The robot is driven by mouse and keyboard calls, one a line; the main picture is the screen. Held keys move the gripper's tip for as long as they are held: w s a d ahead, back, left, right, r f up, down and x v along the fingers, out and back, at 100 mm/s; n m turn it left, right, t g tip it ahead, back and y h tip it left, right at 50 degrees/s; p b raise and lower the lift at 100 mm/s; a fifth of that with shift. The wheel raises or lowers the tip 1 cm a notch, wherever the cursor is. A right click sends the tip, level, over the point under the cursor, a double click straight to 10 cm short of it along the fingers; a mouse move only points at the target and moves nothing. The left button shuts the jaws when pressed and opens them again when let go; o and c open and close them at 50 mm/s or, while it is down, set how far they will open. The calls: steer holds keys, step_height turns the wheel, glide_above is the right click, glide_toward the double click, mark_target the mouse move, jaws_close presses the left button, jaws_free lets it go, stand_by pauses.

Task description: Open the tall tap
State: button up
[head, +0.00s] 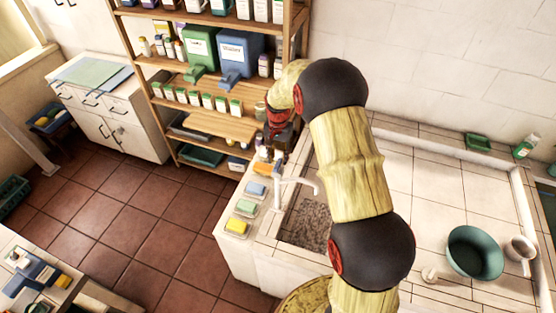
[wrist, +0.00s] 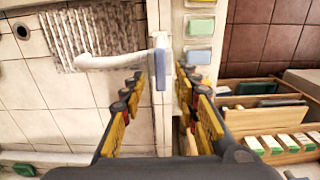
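The white tall tap (head: 298,183) stands at the left edge of the basin in the head view, its spout curving right over the ribbed basin floor (head: 309,220). In the wrist view the tap's spout (wrist: 105,62) reaches left, and a blue-grey lever (wrist: 160,69) sits at its right end. My gripper (wrist: 160,80) is open, its two fingers on either side of the lever's line in the picture. The lever's near end shows just ahead of the fingertips; I cannot tell whether they touch it. In the head view my arm hides part of the basin.
Soap dishes with blue (head: 255,189), green (head: 245,207) and yellow (head: 236,226) soaps line the ledge left of the tap. A wooden shelf (head: 159,103) with bottles and boxes stands behind. A teal bowl (head: 474,251) sits on the tiled counter at right.

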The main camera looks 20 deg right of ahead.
mark_target(278, 166)
steer(key=shift+f, duration=1.35)
steer(key=shift+c, duration=0.9)
jaws_close()
